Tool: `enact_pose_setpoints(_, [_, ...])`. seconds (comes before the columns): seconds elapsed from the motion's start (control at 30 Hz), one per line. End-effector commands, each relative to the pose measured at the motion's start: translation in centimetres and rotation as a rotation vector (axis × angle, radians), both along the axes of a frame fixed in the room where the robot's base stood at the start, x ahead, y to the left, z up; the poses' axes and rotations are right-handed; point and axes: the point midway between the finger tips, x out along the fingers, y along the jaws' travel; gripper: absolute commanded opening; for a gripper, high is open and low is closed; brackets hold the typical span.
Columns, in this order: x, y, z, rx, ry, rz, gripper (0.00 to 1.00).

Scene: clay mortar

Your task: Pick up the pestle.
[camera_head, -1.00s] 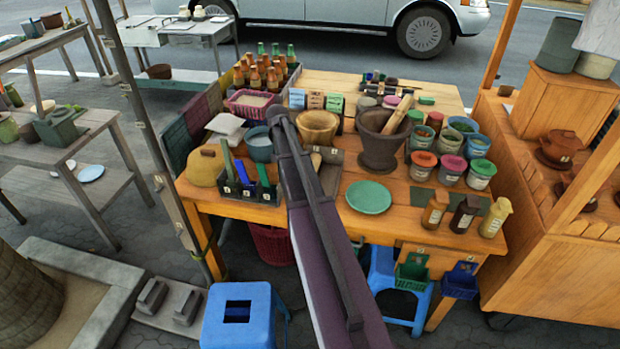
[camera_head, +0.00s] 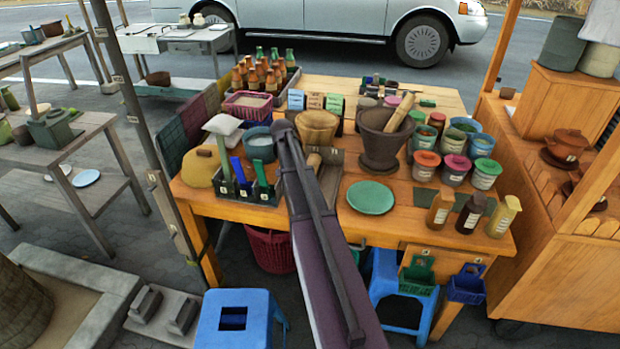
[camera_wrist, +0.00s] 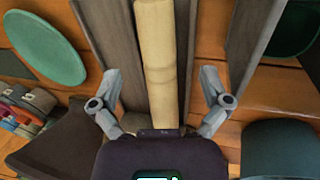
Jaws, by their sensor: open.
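A pale wooden pestle (camera_wrist: 158,60) lies lengthwise on a grey tray in the wrist view. My gripper (camera_wrist: 160,103) is open, with one finger on each side of the pestle's near end. I cannot tell how high the fingers are above it. In the head view a short wooden end (camera_head: 313,161) shows beside my arm over the dark tray (camera_head: 331,180); my arm hides much of that spot and my gripper. Another pale pestle (camera_head: 404,108) leans in the dark clay mortar (camera_head: 378,149) to the right.
A green plate (camera_head: 371,197) lies right of the tray and also shows in the wrist view (camera_wrist: 45,47). A wooden mortar (camera_head: 317,128) stands behind it. A blue bowl (camera_head: 260,146) and a utensil box (camera_head: 247,192) are left. Several lidded jars (camera_head: 455,170) stand right.

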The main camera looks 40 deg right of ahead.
Motion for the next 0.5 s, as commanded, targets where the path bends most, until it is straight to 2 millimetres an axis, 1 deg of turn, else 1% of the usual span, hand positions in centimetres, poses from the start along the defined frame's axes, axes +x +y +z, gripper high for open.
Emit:
enact_pose_setpoints(0.33, [0.00, 0.04, -0.05, 0.000, 0.000, 0.001, 0.97])
enact_pose_setpoints(0.5, [-0.13, -0.03, -0.67, 0.000, 0.000, 0.001, 0.97])
